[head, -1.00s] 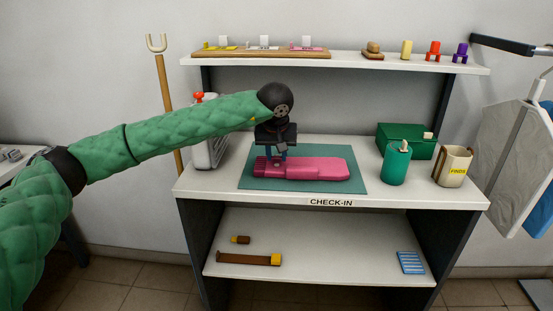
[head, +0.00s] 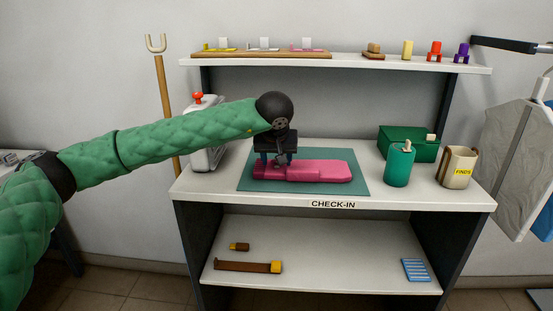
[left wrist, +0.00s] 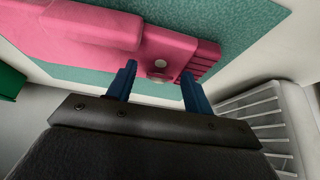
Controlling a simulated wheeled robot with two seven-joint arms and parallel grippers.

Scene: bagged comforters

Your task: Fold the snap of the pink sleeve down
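The pink sleeve (head: 320,172) lies flat on a teal mat (head: 355,184) on the check-in counter. It also fills the upper part of the left wrist view (left wrist: 90,32). A round silver snap (left wrist: 161,63) shows near its ribbed end, with a second, shaded round piece just below it. My left gripper (head: 277,163) is over the left part of the sleeve, pointing down. In the left wrist view its two blue fingers (left wrist: 159,70) are apart, on either side of the snap, with nothing seen gripped. Whether the fingertips touch the sleeve is unclear. My right gripper is out of view.
A white ribbed device (head: 207,155) with a red knob stands left of the mat. A green canister (head: 398,168), a green box (head: 420,148) and a beige finds bin (head: 456,168) stand to the right. An upper shelf (head: 345,63) overhangs behind.

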